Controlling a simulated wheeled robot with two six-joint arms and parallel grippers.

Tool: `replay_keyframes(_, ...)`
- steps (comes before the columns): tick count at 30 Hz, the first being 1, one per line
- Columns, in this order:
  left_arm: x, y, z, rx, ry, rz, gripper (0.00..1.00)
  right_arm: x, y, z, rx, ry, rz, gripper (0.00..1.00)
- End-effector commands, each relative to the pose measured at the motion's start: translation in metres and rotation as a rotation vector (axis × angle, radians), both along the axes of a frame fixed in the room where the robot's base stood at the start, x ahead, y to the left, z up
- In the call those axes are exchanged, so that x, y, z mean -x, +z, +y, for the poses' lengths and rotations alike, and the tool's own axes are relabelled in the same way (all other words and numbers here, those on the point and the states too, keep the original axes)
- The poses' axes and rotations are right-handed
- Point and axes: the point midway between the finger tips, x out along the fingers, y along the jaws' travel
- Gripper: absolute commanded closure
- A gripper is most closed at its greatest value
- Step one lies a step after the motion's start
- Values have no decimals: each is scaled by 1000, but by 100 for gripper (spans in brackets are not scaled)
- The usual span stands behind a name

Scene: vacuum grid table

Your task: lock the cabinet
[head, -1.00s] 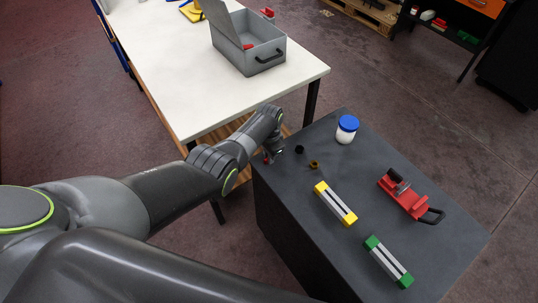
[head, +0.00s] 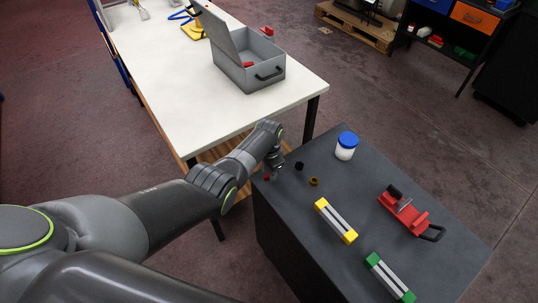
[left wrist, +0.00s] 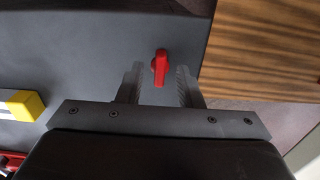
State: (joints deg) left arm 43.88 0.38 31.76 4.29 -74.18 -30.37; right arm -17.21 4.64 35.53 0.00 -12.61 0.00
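The dark grey cabinet (head: 290,215) stands at the lower right in the head view. A small red knob (head: 267,178) sits at its left corner, by the edge of the top. My left gripper (head: 275,167) is right by this knob, pointing down. In the left wrist view, the red knob (left wrist: 160,67) lies just beyond the two fingertips of the left gripper (left wrist: 160,75), in line with the gap between them. The fingers are apart and hold nothing. My right gripper is not in view.
On the cabinet top are a black ring (head: 299,166), a brown ring (head: 314,181), a blue-lidded jar (head: 346,146), a yellow-ended block (head: 336,221), a green-ended block (head: 389,277) and a red clamp tool (head: 405,211). A white table (head: 190,100) with an open grey box (head: 250,72) stands behind.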

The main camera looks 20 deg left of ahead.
Motion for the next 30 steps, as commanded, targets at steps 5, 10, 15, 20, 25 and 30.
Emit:
replay_keyframes(5, 0, 27, 0, 0, 0, -4, 67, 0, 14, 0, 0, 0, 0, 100)
replay_keyframes(10, 0, 53, 0, 1, 0, -4, 67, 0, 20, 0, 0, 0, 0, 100)
replay_keyframes(15, -1, 81, 0, 0, 0, -5, 67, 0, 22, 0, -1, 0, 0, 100)
replay_keyframes(20, -1, 110, 0, 0, 0, -6, 67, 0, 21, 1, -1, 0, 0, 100)
replay_keyframes(25, -1, 139, 0, 1, -1, -6, 67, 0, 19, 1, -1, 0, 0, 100)
replay_keyframes(30, -1, 160, 0, 0, -1, -4, 67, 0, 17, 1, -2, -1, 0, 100)
